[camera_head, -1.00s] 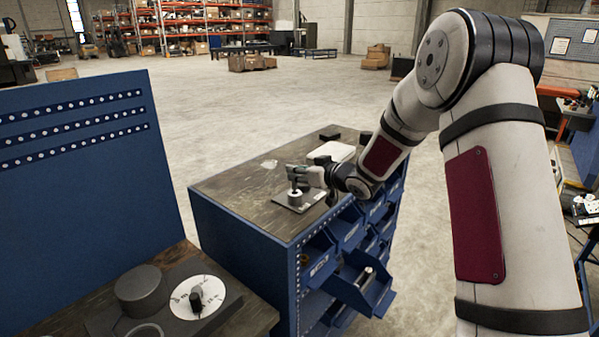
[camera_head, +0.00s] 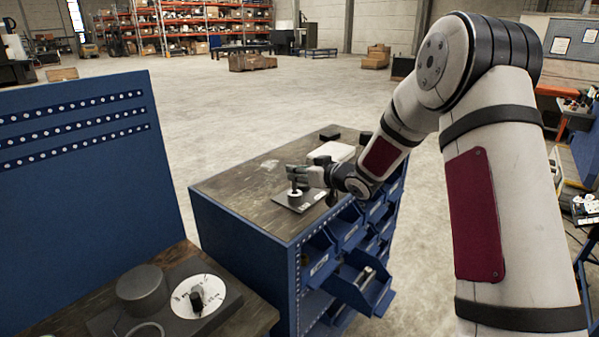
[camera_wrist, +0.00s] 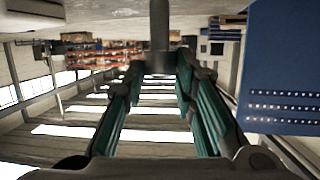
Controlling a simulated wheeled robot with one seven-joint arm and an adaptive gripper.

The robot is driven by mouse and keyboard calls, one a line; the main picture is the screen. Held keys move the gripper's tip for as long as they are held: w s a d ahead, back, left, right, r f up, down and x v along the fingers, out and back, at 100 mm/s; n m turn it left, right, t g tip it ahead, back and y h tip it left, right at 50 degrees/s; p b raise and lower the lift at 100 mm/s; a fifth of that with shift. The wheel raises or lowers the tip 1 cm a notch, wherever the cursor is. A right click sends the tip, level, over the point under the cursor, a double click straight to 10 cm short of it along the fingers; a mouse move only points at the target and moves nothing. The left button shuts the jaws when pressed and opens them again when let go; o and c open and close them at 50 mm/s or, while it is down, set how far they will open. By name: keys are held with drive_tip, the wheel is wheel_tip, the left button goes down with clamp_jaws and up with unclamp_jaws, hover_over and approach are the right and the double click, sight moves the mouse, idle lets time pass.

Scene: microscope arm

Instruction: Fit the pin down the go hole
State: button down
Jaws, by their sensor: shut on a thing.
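My gripper (camera_head: 300,178) is over the grey plate (camera_head: 310,199) on the wooden top of the blue cabinet. In the wrist view, its green-padded fingers (camera_wrist: 159,68) are shut on a grey cylindrical pin (camera_wrist: 160,28). A white round piece (camera_head: 295,194) shows on the plate, just under the fingertips. In the head view, the pin is too small and too covered by the fingers to make out clearly. The go hole cannot be made out, and I cannot tell whether the pin's end is inside a hole.
The blue cabinet (camera_head: 238,243) has open bins (camera_head: 360,287) along its right side. A white box (camera_head: 333,151) and dark blocks (camera_head: 330,134) stand behind my gripper. A nearer bench holds a dial (camera_head: 202,296) and a dark round knob (camera_head: 143,287).

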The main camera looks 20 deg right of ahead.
drive_tip(key=shift+f+b, duration=0.35)
drive_tip(key=shift+f, duration=1.7)
idle(0.5)
drive_tip(key=c, duration=1.2)
unclamp_jaws()
drive_tip(key=v, duration=1.2)
drive_tip(key=shift+r, duration=0.1)
